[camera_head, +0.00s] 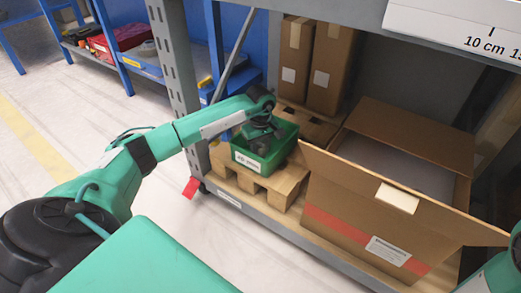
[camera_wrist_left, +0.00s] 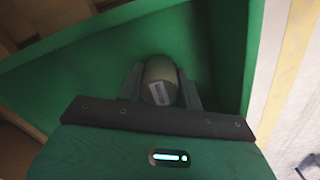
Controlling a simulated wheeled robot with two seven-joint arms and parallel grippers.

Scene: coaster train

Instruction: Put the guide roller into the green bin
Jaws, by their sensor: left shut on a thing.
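The green bin (camera_head: 283,160) stands on a wooden pallet on the low shelf in the head view, with a white label on its front. My left gripper (camera_head: 262,143) reaches down into the bin from above. In the left wrist view the left gripper (camera_wrist_left: 162,95) is shut on the guide roller (camera_wrist_left: 160,78), a grey-brown cylinder with a small pale label. The green bin's walls (camera_wrist_left: 95,45) surround them there. Whether the roller touches the bin floor cannot be told. In the head view the roller is mostly hidden by the gripper. My right gripper is not in view.
A large open cardboard box (camera_head: 340,205) stands to the right of the bin. Tall cardboard boxes (camera_head: 330,65) stand behind. A grey shelf upright (camera_head: 178,75) is left of the bin, and a shelf beam (camera_head: 330,8) crosses above.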

